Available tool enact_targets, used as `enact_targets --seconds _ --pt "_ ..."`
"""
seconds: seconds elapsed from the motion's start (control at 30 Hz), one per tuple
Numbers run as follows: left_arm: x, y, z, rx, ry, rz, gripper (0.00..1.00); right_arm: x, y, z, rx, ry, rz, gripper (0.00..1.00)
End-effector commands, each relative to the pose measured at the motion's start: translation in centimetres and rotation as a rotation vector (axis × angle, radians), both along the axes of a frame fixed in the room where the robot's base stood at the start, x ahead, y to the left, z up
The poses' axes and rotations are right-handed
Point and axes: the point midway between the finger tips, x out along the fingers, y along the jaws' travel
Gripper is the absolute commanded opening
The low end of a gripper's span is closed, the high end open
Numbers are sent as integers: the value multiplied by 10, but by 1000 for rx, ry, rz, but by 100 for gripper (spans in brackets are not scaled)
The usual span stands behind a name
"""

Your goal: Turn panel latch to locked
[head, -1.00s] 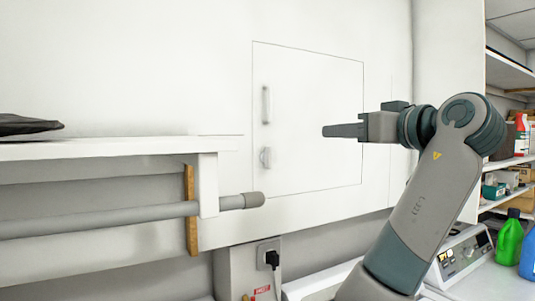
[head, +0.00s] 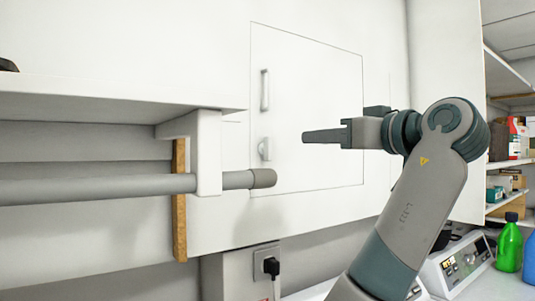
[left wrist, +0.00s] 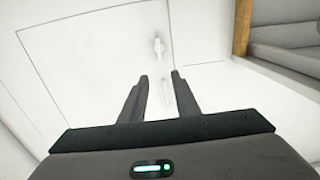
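A white square panel door (head: 310,90) is set in the white wall in the head view. On its left side are a long upright handle (head: 265,90) and, below it, a small latch knob (head: 264,149), which looks roughly upright. My left gripper (head: 305,136) points left in front of the door, right of the latch and apart from it. In the left wrist view my left gripper (left wrist: 160,80) has its fingers spread with nothing held. The latch (left wrist: 158,46) shows beyond the fingertips, and the handle (left wrist: 167,92) shows between the fingers. My right gripper is out of view.
A white shelf (head: 100,92) with a grey rail (head: 90,190) juts out at the left; the rail's end cap (head: 262,178) sits just below the latch. A socket with a plug (head: 270,266) is underneath. Shelving with bottles (head: 508,245) stands at the right.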

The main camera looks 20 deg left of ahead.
Motion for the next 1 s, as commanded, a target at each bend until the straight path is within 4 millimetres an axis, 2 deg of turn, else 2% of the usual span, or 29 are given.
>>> enact_targets --seconds 0.07,0.57,0.77,1.0 --pt "0 0 -5 0 -1 0 29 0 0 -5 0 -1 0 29" --pt "2 2 -4 0 0 -1 29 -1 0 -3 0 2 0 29" --pt "12 15 -3 -1 2 -1 29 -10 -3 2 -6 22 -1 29" --pt "34 44 -2 -3 3 0 29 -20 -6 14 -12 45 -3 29"
